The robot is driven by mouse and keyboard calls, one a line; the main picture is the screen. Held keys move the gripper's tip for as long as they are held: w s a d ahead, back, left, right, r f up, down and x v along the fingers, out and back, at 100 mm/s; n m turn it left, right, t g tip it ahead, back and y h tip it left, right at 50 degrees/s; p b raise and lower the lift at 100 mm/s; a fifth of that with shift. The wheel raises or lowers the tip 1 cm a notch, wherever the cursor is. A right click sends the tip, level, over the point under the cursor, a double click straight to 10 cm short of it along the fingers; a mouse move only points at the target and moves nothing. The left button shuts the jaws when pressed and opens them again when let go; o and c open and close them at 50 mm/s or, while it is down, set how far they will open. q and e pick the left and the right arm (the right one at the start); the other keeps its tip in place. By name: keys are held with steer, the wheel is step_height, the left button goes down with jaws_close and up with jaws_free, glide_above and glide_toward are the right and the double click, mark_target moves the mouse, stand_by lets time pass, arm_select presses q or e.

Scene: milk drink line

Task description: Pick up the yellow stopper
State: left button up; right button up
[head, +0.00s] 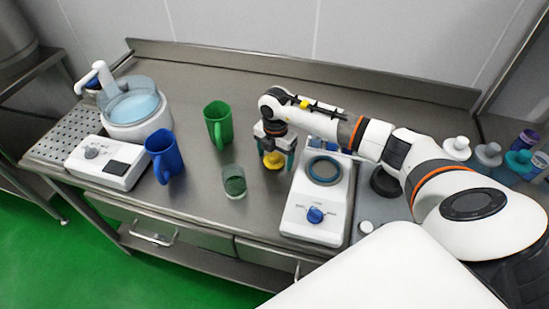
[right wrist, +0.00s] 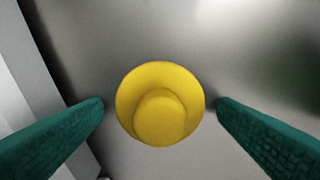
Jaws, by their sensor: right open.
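The yellow stopper (head: 273,160) stands on the steel table, left of the white hotplate-like device. My right gripper (head: 275,164) is right over it, pointing down. In the right wrist view the stopper (right wrist: 160,103) is round, with a wide rim and a raised middle. It sits between the two green fingertips (right wrist: 160,103) of my open right gripper, with a gap on each side. I cannot tell exactly how far the fingertips are above the table. My left gripper is not in view.
A clear green glass (head: 234,182), a green mug (head: 218,124) and a blue mug (head: 164,156) stand to the left. The white device with a blue knob (head: 315,215) is close on the right. A basin of bluish liquid (head: 133,107) is at the far left. The back middle table is clear.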

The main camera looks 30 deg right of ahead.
steer(key=shift+c, duration=0.6)
steer(key=c, duration=1.1)
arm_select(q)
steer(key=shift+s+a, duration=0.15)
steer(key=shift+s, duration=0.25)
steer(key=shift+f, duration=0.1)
arm_select(e)
steer(key=shift+r, duration=0.1)
